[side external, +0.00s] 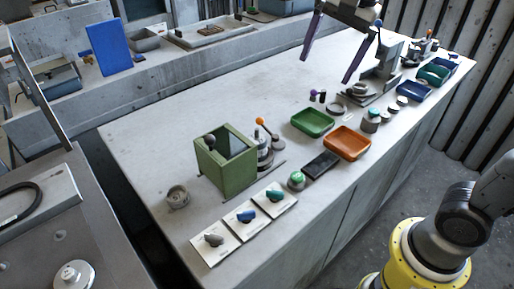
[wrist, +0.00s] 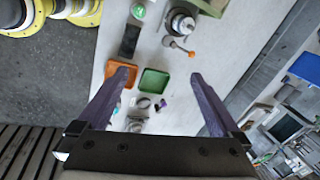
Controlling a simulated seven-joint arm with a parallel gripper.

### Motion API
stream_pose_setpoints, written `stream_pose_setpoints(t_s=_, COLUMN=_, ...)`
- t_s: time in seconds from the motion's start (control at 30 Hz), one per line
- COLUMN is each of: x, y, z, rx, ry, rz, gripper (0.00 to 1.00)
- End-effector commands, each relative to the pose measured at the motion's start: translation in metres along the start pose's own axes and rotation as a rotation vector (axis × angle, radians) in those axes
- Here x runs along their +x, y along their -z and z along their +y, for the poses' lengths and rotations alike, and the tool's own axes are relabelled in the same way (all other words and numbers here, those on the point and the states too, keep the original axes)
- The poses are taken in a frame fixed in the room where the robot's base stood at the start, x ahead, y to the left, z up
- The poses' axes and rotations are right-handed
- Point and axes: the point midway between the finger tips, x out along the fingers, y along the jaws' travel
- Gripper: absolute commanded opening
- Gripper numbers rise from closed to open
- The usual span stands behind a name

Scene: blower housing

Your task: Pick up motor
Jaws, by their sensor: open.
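No part is plainly recognisable as the motor. Candidates in the side view are a small round grey part (side external: 177,197) left of the green box, a grey cylinder (side external: 371,121) right of the orange tray, and a round metal unit (side external: 264,156) beside the box, near an orange-knobbed lever. The metal unit also shows in the wrist view (wrist: 181,22). My gripper (side external: 326,68) is open and empty, high above the far side of the bench. In the wrist view its two purple fingers (wrist: 160,73) are wide apart, with the trays well below.
The green box (side external: 222,172) stands open-topped on the grey bench. A green tray (side external: 313,122), an orange tray (side external: 347,143) and a dark flat block (side external: 321,164) lie along the front. White cards (side external: 247,221) hold small parts. The bench's back left is clear.

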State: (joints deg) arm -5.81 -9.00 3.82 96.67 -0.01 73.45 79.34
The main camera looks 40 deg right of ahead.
Motion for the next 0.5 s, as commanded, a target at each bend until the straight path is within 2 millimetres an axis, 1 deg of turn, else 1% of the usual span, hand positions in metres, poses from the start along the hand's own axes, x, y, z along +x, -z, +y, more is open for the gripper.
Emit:
stream_pose_setpoints(t_s=0.03, x=0.011, y=-0.002, z=-0.02, rx=0.041, ry=-0.032, rz=-0.009, gripper=1.0)
stream_pose_setpoints(t_s=0.1, x=0.025, y=-0.004, z=-0.044, rx=0.096, ry=-0.069, rz=-0.016, gripper=1.0)
stream_pose_setpoints(t_s=0.17, x=0.041, y=-0.008, z=-0.062, rx=0.129, ry=-0.102, rz=-0.02, gripper=1.0)
stream_pose_setpoints(t_s=0.23, x=0.06, y=-0.013, z=-0.08, rx=0.143, ry=-0.138, rz=-0.024, gripper=1.0)
stream_pose_setpoints(t_s=0.3, x=0.08, y=-0.018, z=-0.094, rx=0.134, ry=-0.168, rz=-0.028, gripper=1.0)
stream_pose_setpoints(t_s=0.4, x=0.106, y=-0.026, z=-0.106, rx=0.114, ry=-0.205, rz=-0.032, gripper=1.0)
stream_pose_setpoints(t_s=0.5, x=0.125, y=-0.032, z=-0.107, rx=0.101, ry=-0.243, rz=-0.035, gripper=1.0)
